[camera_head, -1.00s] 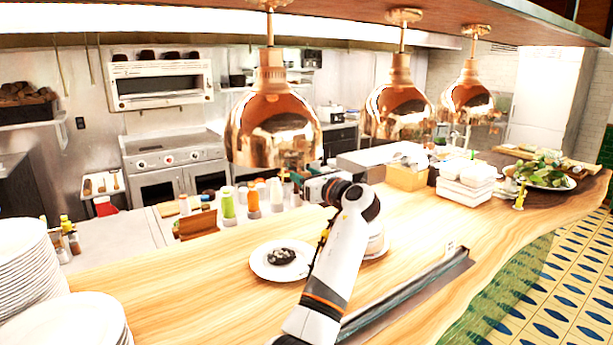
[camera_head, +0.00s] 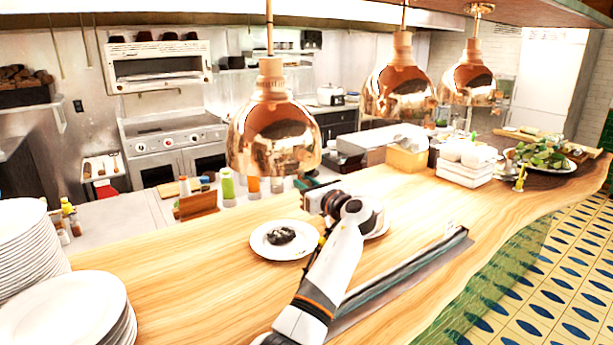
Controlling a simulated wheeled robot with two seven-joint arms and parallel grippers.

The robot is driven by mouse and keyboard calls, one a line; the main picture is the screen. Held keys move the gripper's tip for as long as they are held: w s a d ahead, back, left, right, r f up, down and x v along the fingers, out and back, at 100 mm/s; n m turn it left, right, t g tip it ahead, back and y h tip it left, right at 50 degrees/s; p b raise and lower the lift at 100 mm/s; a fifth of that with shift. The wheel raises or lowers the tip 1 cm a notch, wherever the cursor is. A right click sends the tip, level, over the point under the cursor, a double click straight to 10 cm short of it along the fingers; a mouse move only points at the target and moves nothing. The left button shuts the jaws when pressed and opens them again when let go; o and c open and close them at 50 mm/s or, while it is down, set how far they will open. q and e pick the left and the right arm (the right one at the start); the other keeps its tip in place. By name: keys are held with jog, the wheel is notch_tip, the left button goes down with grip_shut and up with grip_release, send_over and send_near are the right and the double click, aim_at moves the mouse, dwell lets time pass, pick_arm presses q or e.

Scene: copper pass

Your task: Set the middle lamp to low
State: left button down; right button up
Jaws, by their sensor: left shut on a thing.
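Three copper heat lamps hang in a row over the counter. The nearest lamp (camera_head: 274,135) is the large one left of centre. The second lamp (camera_head: 399,92) hangs centre right, and the farthest (camera_head: 469,86) is further right. The nearest hangs lowest in the picture. My left gripper (camera_head: 304,184) is at the lower right rim of the nearest lamp and shut on it; the exact contact is small and partly hidden. My right gripper is not in view.
Below my left arm, a plate of dark food (camera_head: 264,246) stands on the wooden counter (camera_head: 190,270). Plate stacks (camera_head: 62,310) stand at the left. White containers (camera_head: 463,172) and a platter of greens (camera_head: 541,157) stand right. Bottles stand behind the lamp.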

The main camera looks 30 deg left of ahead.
pick_arm(q)
jog(key=shift+f, duration=0.35)
jog(key=c, duration=1.5)
grip_release()
jog(key=shift+o, duration=1.2)
jog(key=shift+r, duration=0.1)
jog(key=b+v, duration=0.3)
jog(key=v, duration=0.9)
